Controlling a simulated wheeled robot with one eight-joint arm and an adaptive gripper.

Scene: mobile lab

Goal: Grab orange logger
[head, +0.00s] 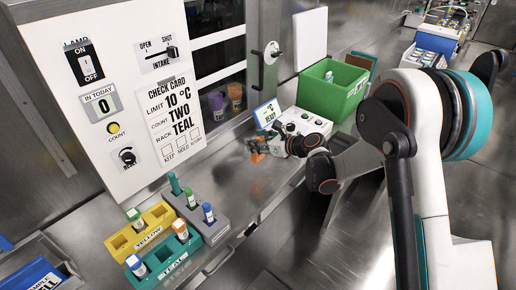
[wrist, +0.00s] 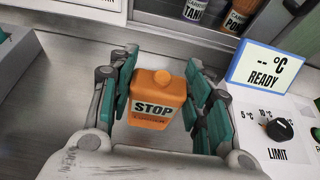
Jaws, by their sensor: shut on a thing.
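The orange logger (wrist: 158,92) is a small block with a round knob on top and a label reading STOP. It sits between the teal finger pads of my gripper (wrist: 160,100), which is shut on it. In the head view the logger (head: 257,157) shows as a small orange patch at the tip of my gripper (head: 266,147), over the steel bench. My gripper and wrist partly cover it there. I cannot tell whether its base touches the bench.
A white station (head: 303,122) with a LIMIT dial and a READY display (wrist: 264,67) stands close on the right. A green bin (head: 330,95) is behind it. Yellow (head: 120,243), teal (head: 150,279) and grey (head: 212,228) racks with vials stand at front left. Bare bench lies between.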

